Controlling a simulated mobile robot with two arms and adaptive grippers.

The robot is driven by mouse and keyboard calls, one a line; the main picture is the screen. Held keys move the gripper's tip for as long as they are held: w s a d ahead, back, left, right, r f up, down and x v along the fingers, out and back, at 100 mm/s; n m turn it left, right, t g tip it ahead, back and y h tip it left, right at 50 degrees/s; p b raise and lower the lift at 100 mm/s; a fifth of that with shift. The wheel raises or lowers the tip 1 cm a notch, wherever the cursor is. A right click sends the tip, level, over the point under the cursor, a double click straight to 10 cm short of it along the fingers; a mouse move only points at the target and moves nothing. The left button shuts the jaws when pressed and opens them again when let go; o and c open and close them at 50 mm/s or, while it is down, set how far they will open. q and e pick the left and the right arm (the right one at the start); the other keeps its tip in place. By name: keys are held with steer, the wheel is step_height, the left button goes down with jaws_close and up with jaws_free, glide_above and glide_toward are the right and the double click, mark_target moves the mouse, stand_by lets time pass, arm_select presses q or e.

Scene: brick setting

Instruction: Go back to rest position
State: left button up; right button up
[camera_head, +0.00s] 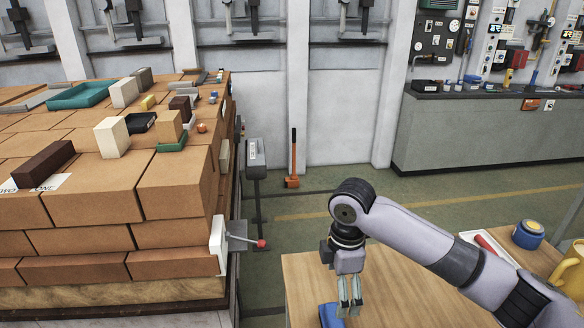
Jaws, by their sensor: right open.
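My right arm comes in from the lower right and bends downward over the wooden table (310,272). My right gripper (349,309) hangs pointing down at the end of it, its two fingers slightly apart and open. A blue object (328,316) is just left of the fingertips on the table, cut off by the bottom edge. I cannot tell whether the fingers touch it. My left gripper is not in view.
A brick stack (100,205) at left bears several blocks, a teal tray (82,95) and a dark brown brick (44,163). A red-handled clamp (243,240) juts from its side. A sledgehammer (293,165) leans by the wall. A yellow mug (570,270) and blue tin (528,234) stand at right.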

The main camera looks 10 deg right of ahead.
steer(key=s+a+f+m+t+y, duration=0.2)
steer(key=s+a+f+m+y, duration=0.2)
steer(key=s+a+f+m, duration=0.55)
steer(key=s+d+f+m+t+h, duration=0.15)
steer(key=s+d+m, duration=0.25)
steer(key=s+d, duration=0.4)
steer(key=s+d+f+m+h, duration=0.2)
steer(key=s+d+f+m, duration=0.1)
steer(key=s+d, duration=0.5)
step_height(320, 180, down, 27)
steer(key=s+g, duration=0.1)
steer(key=s+d+f+g, duration=0.1)
steer(key=s+d+f, duration=0.1)
steer(key=s+f, duration=1.3)
steer(key=shift+s+f, duration=0.3)
steer(key=shift+s, duration=0.45)
steer(key=shift+d+n+g+h, duration=0.1)
steer(key=shift+n+g+h, duration=0.15)
